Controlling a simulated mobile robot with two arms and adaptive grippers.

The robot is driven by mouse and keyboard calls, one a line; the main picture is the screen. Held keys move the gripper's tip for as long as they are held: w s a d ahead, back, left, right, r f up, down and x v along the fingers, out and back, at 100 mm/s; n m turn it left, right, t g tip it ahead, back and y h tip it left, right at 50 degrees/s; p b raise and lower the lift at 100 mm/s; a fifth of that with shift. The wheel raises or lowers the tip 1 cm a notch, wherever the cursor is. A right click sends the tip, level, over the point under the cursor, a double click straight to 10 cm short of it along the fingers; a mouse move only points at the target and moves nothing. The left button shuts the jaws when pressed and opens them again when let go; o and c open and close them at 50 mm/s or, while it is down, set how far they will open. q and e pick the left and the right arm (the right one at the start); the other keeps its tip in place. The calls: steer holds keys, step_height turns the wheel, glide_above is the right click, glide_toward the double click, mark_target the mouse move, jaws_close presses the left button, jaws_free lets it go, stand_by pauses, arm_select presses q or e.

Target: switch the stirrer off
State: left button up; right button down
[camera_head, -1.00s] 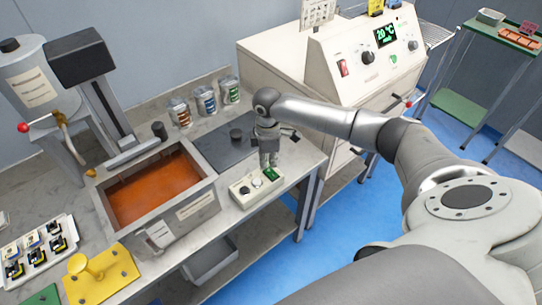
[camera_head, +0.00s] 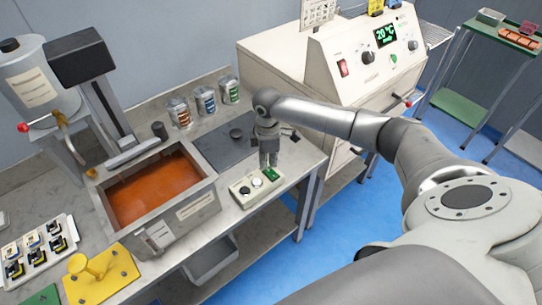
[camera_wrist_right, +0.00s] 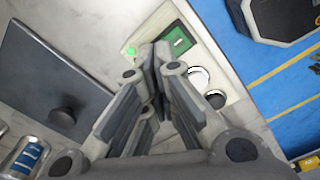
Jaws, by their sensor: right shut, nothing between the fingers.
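The stirrer control box (camera_head: 244,199) is a small cream box at the front right of the bench. It carries a black knob (camera_head: 245,190), a white knob (camera_head: 257,182) and a green switch (camera_head: 271,174). In the right wrist view the green switch (camera_wrist_right: 178,41) is beside a bright green lamp (camera_wrist_right: 131,51), which looks lit. My right gripper (camera_head: 268,164) is shut and empty, pointing down just behind the switch end of the box. In the wrist view its fingertips (camera_wrist_right: 155,57) overlap the box near the switch; contact cannot be told. My left gripper is out of view.
A dark flat plate (camera_head: 222,146) with a round black knob lies behind the box. The orange-filled tank (camera_head: 205,203) stands to its left. Several labelled cans (camera_head: 205,101) stand at the back. The cream oven (camera_head: 318,60) stands at the right, beyond the bench edge.

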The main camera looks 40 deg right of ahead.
mark_target(268, 169)
steer(key=shift+s+f+b, duration=0.1)
steer(key=shift+f+b, duration=0.4)
steer(key=shift+f, duration=0.8)
stand_by(0.4)
step_height(268, 169, up, 2)
steer(key=shift+p, duration=1.2)
step_height(268, 169, up, 5)
steer(key=p, duration=0.5)
steer(key=shift+r+p, duration=0.1)
steer(key=shift+p, duration=0.25)
